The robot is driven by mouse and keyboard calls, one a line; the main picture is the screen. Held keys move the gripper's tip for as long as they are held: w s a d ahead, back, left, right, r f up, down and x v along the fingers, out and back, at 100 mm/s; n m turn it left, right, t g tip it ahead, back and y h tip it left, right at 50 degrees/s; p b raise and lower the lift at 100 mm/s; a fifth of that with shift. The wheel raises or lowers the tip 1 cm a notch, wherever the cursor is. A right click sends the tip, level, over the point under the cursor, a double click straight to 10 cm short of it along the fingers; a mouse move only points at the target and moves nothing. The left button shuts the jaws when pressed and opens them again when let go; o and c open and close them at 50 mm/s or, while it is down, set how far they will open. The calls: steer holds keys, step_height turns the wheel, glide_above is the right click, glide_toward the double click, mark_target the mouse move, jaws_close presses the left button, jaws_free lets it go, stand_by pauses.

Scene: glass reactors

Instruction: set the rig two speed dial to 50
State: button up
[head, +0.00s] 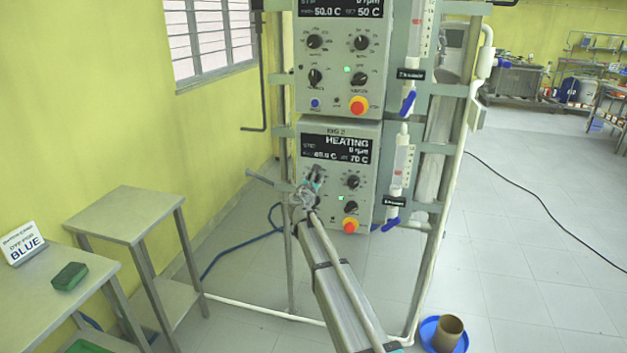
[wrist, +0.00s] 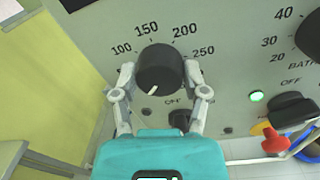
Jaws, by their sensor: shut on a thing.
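The rig two control box (head: 340,150) is the lower of two stacked grey boxes. Its display (head: 335,146) reads HEATING and 0 rpm. The speed dial (wrist: 158,66) is a black knob with printed marks 100, 150, 200 and 250 around its top. Its white pointer line points down and left, below the 100 mark. My gripper (wrist: 160,74) has a finger on each side of the knob and is shut on it. In the head view my gripper (head: 311,182) is at the box's left side and largely hides the dial.
To the dial's right are the bath dial (wrist: 309,38), a green lamp (wrist: 256,97), a black switch (wrist: 292,108) and a red-and-yellow button (head: 350,225). The upper box (head: 338,60) sits above. A small table (head: 125,212) stands at left. The floor at right is open.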

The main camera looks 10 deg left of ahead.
steer(key=m, duration=0.4)
steer(key=shift+m+b, duration=0.3)
steer(key=shift+m, duration=1.8)
steer(key=o, duration=1.2)
steer(key=shift+c, duration=0.2)
steer(key=shift+n, duration=0.3)
